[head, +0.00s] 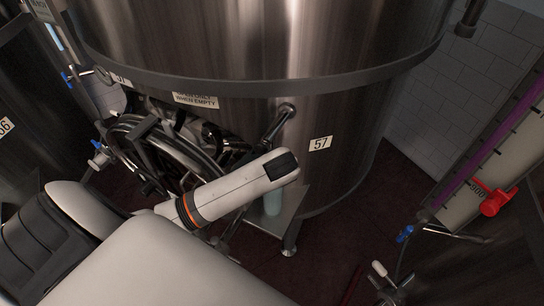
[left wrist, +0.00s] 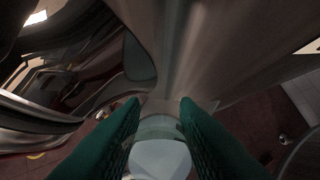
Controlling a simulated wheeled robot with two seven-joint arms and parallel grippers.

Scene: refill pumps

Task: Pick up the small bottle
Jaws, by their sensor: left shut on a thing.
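The small bottle (left wrist: 158,158) is pale and translucent. In the left wrist view it sits between the two dark green fingers of my left gripper (left wrist: 160,112), which is shut on it. In the head view my white left forearm reaches across from the left, and its end hides the gripper's fingers. A pale blue-green bottle shape (head: 272,203) shows just below that end, over a small metal ledge (head: 292,205) by the tank. I cannot tell whether the bottle touches the ledge. My right gripper is not in view.
A big steel tank (head: 345,125) marked 57 stands close behind my left arm, with a pipe handle (head: 284,112) sticking out. Coiled hoses (head: 150,140) lie left of the arm. A gauge with a red valve (head: 492,202) is at the right. Dark red floor is open at right centre.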

